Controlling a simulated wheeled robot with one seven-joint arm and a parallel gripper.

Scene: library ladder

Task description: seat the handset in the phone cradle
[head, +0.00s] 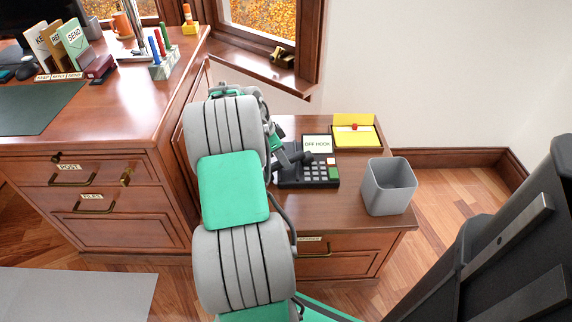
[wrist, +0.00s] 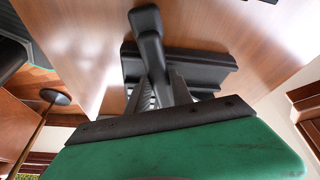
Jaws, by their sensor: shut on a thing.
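The black desk phone (head: 318,172) sits on the low wooden side cabinet, with a keypad and a screen reading "OFF HOOK" (head: 317,144). The dark handset (head: 292,158) is at the phone's left side, partly hidden by my arm. In the wrist view my gripper (wrist: 161,88) is shut on the handset (wrist: 148,24), which sticks out beyond the fingers, tilted across the black phone body (wrist: 205,68). The handset is not lying along the phone body. I cannot tell whether they touch. My fingertips are hidden in the head view.
A grey bin (head: 390,187) stands at the cabinet's right front. A yellow tray (head: 354,134) with a small red item lies behind the phone. The large desk (head: 130,125) is left of my arm. A window ledge (head: 268,72) is behind.

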